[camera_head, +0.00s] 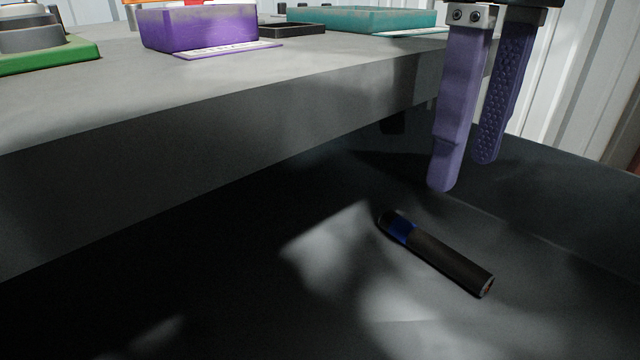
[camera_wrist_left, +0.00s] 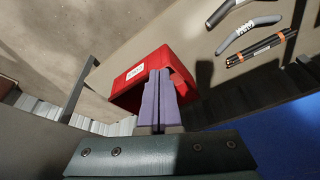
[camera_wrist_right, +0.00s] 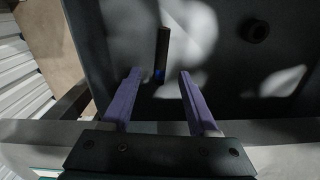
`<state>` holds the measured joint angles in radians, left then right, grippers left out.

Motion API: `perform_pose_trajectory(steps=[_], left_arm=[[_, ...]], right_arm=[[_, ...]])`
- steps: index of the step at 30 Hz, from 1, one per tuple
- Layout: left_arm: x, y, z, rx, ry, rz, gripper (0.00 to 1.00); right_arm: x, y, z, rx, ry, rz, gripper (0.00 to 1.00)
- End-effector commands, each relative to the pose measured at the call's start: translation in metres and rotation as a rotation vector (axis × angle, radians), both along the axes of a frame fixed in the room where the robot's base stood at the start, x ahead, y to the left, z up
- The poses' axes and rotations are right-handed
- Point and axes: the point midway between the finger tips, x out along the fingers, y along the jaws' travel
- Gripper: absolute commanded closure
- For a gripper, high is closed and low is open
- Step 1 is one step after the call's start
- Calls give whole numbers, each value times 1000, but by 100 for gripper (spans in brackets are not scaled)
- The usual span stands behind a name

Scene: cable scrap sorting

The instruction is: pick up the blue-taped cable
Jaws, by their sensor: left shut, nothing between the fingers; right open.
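The blue-taped cable (camera_head: 440,259) is a short, thick black piece with a blue band near its far left end and a copper-coloured cut end at the near right. It lies on a dark surface below the grey table level. It also shows in the right wrist view (camera_wrist_right: 162,48), ahead of and between the fingertips. My right gripper (camera_head: 465,175) has purple fingers, is open and empty, and hangs above the cable, apart from it. My left gripper (camera_wrist_left: 158,75) is shut and empty, in front of a red bin in the left wrist view; it is not in the head view.
A grey table edge (camera_head: 230,150) runs beside the dark surface. On the table stand a purple bin (camera_head: 200,30), a teal bin (camera_head: 362,20) and a green base (camera_head: 50,57). The left wrist view shows the red bin (camera_wrist_left: 135,72) and bundled cables (camera_wrist_left: 262,47).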

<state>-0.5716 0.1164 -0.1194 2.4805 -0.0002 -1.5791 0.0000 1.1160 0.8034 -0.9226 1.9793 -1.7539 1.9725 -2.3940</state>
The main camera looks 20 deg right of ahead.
Motion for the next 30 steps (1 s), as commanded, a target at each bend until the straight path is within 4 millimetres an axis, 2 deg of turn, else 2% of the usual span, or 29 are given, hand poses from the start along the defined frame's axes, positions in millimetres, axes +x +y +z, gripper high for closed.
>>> perform_pose_trajectory(steps=[3, 8, 15, 25, 30], left_arm=[[-4, 0, -11, -1, 12, 0, 100], [-5, 0, -17, -1, 13, 0, 100], [-5, 0, -31, -1, 13, -1, 100], [-4, 1, -31, 3, 10, -3, 100], [-3, 1, -31, 7, 9, -5, 100]], right_arm=[[-1, 0, -23, 1, 4, -1, 40], [-1, 1, -42, 2, 3, -1, 40], [-1, 2, -79, 5, 4, 0, 40], [-1, 2, -84, 5, 0, 0, 41], [-1, 2, -83, 5, 0, 0, 60]])
